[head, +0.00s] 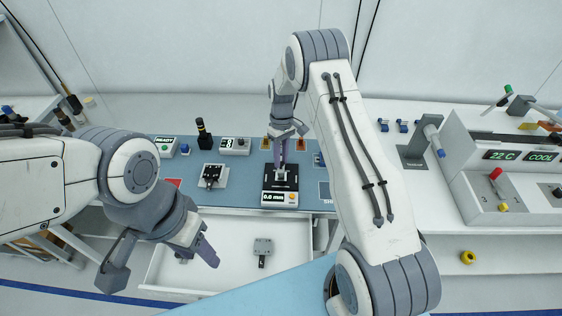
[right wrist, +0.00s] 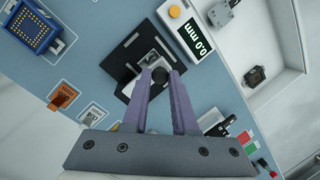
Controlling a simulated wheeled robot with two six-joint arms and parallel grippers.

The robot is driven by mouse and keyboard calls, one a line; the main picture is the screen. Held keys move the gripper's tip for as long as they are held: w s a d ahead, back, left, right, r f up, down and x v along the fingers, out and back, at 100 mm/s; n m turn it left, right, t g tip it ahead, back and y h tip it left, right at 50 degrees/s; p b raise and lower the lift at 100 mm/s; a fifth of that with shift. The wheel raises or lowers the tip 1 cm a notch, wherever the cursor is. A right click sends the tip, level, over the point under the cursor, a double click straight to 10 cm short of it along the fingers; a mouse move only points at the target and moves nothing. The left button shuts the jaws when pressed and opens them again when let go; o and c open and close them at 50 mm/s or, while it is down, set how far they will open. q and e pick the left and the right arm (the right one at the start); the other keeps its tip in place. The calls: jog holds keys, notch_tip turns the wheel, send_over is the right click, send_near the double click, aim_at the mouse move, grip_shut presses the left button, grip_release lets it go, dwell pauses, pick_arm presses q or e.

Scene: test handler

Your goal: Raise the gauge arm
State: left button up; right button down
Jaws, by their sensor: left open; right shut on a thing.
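The gauge (head: 280,198) stands on the blue mat, a black base with a white display box reading 0.0 mm. In the right wrist view the gauge's display (right wrist: 197,37) also reads 0.0 mm. My right gripper (head: 281,160) points down over the gauge, its purple fingers shut on a dark round knob (right wrist: 159,74) above a small metal block. The gauge arm itself is mostly hidden, and I cannot tell how far the knob stands above the base. My left gripper (head: 205,252) is open and empty, in front of the bench at the left.
A fixture with a dark part (head: 211,176) stands left of the gauge. An open white drawer (head: 220,281) below holds a grey part (head: 262,248). A stand (head: 415,150) and a panel reading 22 C (head: 497,155) are at the right. A blue device (right wrist: 35,28) shows in the wrist view.

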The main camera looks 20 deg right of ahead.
jog(key=shift+w+d+r+g+y+b, duration=0.2)
jog(key=shift+w+g+b, duration=0.1)
jog(key=shift+g+b, duration=0.2)
jog(key=shift+w+d+r+g+y+b, duration=0.1)
jog(key=shift+w+r+g+y+b, duration=0.1)
jog(key=shift+w+g+b, duration=0.25)
jog(key=g+b, duration=0.1)
jog(key=b, duration=0.1)
jog(key=g+b, duration=0.1)
jog(key=shift+w+d+r+y+b, duration=0.15)
jog(key=shift+w+r+y+b, duration=0.15)
jog(key=shift+r+y+b, duration=0.1)
jog(key=shift+w+r+b, duration=0.1)
jog(key=shift+b, duration=0.2)
jog(key=shift+r, duration=0.1)
jog(key=c, duration=0.7)
grip_release()
jog(key=shift+d+g, duration=0.1)
jog(key=shift+g, duration=0.15)
